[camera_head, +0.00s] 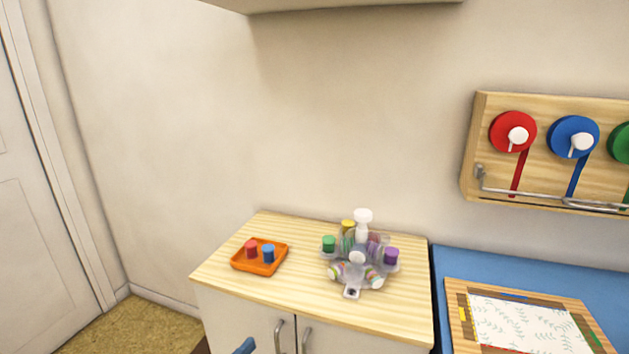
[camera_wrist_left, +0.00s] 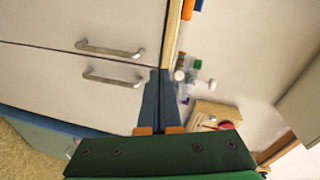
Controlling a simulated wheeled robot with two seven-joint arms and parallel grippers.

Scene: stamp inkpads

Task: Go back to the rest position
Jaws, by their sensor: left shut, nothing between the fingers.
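My left gripper (camera_head: 245,347) shows only as a blue fingertip at the bottom edge of the head view. In the left wrist view its two blue fingers (camera_wrist_left: 160,76) are together with nothing between them, in front of the cabinet doors. The gripper is apart from the objects on the cabinet top. My right gripper is in neither view.
A wooden-topped cabinet (camera_head: 300,305) bears an orange tray (camera_head: 262,269) with a red (camera_head: 251,246) and a blue piece (camera_head: 268,251). Beside it is a clear holder (camera_head: 351,292) with coloured pieces. A framed board (camera_head: 590,325) lies on the blue table (camera_head: 500,268), below wall-mounted spools (camera_head: 513,131).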

